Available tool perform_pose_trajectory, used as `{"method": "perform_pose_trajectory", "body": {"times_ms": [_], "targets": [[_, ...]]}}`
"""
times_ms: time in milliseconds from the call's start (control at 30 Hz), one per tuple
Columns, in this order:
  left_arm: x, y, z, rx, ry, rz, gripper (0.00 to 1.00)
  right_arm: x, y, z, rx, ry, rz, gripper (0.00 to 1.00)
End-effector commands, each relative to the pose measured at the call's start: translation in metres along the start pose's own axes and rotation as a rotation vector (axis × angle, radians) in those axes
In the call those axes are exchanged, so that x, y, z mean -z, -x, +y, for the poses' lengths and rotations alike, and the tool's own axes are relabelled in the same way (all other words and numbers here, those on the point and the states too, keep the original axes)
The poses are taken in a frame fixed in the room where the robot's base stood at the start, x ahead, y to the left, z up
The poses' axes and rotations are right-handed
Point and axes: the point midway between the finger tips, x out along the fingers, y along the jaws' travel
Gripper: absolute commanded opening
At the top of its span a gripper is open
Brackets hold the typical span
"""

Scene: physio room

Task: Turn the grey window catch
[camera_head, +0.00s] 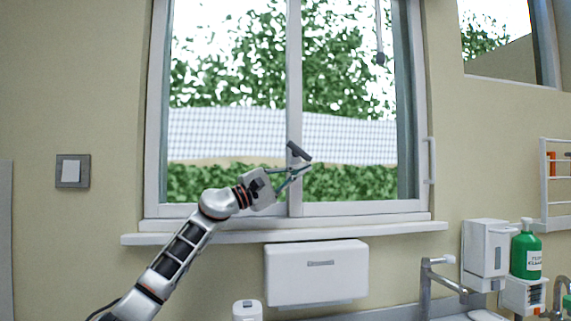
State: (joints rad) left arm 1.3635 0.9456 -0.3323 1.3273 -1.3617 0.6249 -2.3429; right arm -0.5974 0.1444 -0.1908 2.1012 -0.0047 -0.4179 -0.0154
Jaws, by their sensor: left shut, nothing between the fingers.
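The grey window catch (299,152) is a short dark grey lever on the middle upright of the sliding window (294,70). It slants down to the right. My left gripper (307,168) reaches up from the lower left, with its thin fingers shut and empty. The fingertips are just below the catch's lower right end; I cannot tell whether they touch it. My right gripper is not in view.
A window sill (390,228) juts out below the window. Under it are a white dispenser (316,285) and a tap (425,275). A soap dispenser (484,250) and a green bottle (526,255) are at the right. A cord weight (380,59) hangs before the right pane.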

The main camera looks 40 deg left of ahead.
Motion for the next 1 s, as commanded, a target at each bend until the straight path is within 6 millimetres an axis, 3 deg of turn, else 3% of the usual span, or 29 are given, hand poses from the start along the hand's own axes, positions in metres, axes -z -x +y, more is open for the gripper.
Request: {"method": "perform_pose_trajectory", "body": {"times_ms": [400, 1000], "targets": [[-0.003, -0.015, -0.003, 0.000, 0.000, 0.000, 0.00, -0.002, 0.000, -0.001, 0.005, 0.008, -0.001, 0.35], [-0.004, -0.020, -0.002, 0.000, 0.000, 0.000, 0.00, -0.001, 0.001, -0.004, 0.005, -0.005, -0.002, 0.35]]}}
